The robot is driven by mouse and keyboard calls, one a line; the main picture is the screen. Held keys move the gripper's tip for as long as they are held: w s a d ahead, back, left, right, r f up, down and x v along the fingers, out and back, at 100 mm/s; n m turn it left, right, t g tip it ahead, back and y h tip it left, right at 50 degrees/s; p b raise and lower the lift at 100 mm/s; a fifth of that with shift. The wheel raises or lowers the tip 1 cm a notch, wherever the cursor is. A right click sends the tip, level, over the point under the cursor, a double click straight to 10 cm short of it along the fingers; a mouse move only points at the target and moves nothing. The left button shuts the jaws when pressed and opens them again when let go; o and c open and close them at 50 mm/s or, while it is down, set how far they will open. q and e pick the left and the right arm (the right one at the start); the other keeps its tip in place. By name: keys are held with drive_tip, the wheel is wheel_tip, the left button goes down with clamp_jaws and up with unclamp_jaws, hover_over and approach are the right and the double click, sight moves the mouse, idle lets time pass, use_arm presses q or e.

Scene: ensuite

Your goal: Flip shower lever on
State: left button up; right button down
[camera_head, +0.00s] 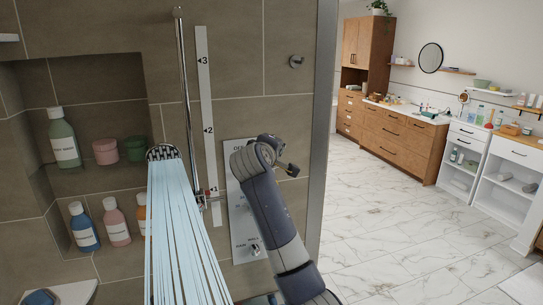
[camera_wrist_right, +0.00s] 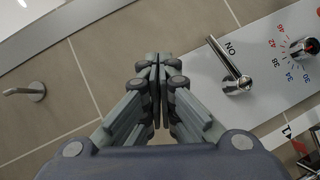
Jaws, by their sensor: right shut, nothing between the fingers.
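The chrome shower lever (camera_wrist_right: 229,65) is on a pale control panel (camera_wrist_right: 205,75) in the right wrist view. Its handle runs up-left, with its tip beside the printed word ON. My right gripper (camera_wrist_right: 157,65) is shut and empty, to the left of the lever and apart from it. In the head view my right arm and gripper (camera_head: 287,168) cover part of the panel (camera_head: 244,247), and the lever is hidden there. Light blue water (camera_head: 180,230) streams from the shower head (camera_head: 163,152). My left gripper is not in view.
A temperature knob (camera_wrist_right: 304,47) with numbers sits right of the lever. A wall hook (camera_wrist_right: 36,91) is at the left of the wrist view. A vertical rail (camera_head: 184,90) and niche shelves with bottles (camera_head: 62,137) are at the left. Open floor (camera_head: 390,210) lies to the right.

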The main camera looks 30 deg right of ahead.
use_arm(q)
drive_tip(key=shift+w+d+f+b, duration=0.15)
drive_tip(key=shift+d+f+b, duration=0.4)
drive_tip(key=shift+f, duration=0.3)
use_arm(e)
drive_tip(key=s+r, duration=0.1)
drive_tip(key=s+a+r, duration=0.1)
drive_tip(key=s, duration=0.1)
drive_tip(key=shift+s+a+r, duration=0.1)
drive_tip(key=shift+a+r, duration=0.1)
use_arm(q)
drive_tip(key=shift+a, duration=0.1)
use_arm(e)
drive_tip(key=shift+s+a, duration=0.1)
